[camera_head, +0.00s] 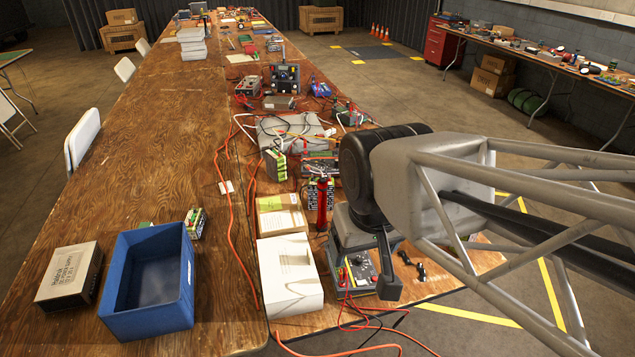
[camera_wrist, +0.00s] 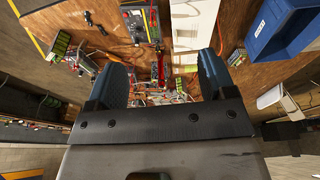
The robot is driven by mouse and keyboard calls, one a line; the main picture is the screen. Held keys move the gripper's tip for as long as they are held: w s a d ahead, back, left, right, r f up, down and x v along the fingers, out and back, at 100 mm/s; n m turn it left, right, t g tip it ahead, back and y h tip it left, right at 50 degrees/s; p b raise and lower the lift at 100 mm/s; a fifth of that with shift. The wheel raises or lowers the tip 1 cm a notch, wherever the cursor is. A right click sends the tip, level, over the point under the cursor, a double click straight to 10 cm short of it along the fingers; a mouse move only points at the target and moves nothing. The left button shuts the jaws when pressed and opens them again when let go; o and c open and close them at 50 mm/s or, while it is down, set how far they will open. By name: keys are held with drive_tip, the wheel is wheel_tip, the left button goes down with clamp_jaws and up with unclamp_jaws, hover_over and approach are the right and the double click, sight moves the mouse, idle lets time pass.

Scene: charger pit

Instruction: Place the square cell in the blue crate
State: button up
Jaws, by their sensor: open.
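The blue crate (camera_head: 148,320) stands at the front left of the wooden table and looks empty. It also shows at the upper right of the wrist view (camera_wrist: 262,42). A green-and-white striped block (camera_head: 195,223) stands just behind the crate's right corner. A similar block (camera_head: 274,165) stands farther back among the gear. Either could be the square cell; I cannot tell which. My gripper (camera_wrist: 163,72) is open, its two blue-grey fingers apart with nothing held between them. In the head view its dark end hangs above the right side of the table, well right of the crate.
Red cables, a red cylinder (camera_head: 321,201) and a meter (camera_head: 360,270) crowd the right side. The table's left middle is clear.

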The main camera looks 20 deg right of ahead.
drive_tip(key=shift+w, duration=0.15)
drive_tip(key=w+d+f+m+g+y, duration=0.1)
drive_tip(key=w+d+m, duration=0.15)
drive_tip(key=w, duration=0.95)
drive_tip(key=w+d+m, duration=0.1)
drive_tip(key=w+m, duration=0.2)
drive_tip(key=w, duration=0.9)
drive_tip(key=w+d+f+m+g+y, duration=0.1)
drive_tip(key=w+d+m, duration=0.15)
drive_tip(key=w, duration=0.85)
drive_tip(key=w+d+f+m+y, duration=0.1)
drive_tip(key=w+d+f+m, duration=0.2)
drive_tip(key=w+f, duration=0.6)
drive_tip(key=w+d+f+m, duration=0.3)
drive_tip(key=w+d+f, duration=0.2)
drive_tip(key=w+f, duration=0.4)
drive_tip(key=w+d+f+m+y, duration=0.1)
drive_tip(key=w+d+f+m, duration=0.2)
drive_tip(key=w+f, duration=0.6)
drive_tip(key=shift+w+d+f+m+g+y, duration=0.35)
drive_tip(key=shift+w+d, duration=0.2)
drive_tip(key=shift+w, duration=0.3)
drive_tip(key=shift+x, duration=1.25)
drive_tip(key=shift+a+f, duration=0.1)
